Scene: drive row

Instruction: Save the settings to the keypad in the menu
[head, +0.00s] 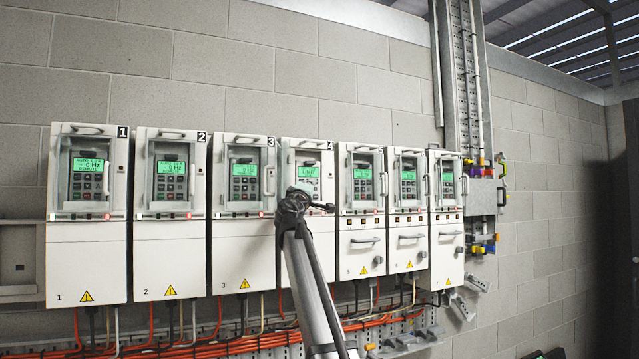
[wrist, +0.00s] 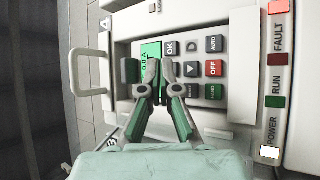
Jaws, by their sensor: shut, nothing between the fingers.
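The keypad (wrist: 200,70) of drive 4 shows sideways in the wrist view, with its green display (wrist: 150,50) at the left; part of a reading like "0.0A" shows. The OK key (wrist: 170,48), AUTO key (wrist: 213,44), red OFF key (wrist: 214,68) and an arrow key (wrist: 191,69) are visible. My gripper (wrist: 157,72) is shut and empty, its tips over the display's lower edge and the nearest key column. Contact cannot be told. In the head view my gripper (head: 300,192) hides the lower front of drive 4 (head: 305,160); its display text is too small to read.
Drives 1 (head: 88,190), 2 (head: 170,200) and 3 (head: 243,190) stand to the left, and three narrower drives (head: 362,210) to the right. A handle (wrist: 88,72) sticks out beside the keypad. FAULT, RUN and POWER indicators (wrist: 275,100) line the other side. Orange cables (head: 180,347) run below.

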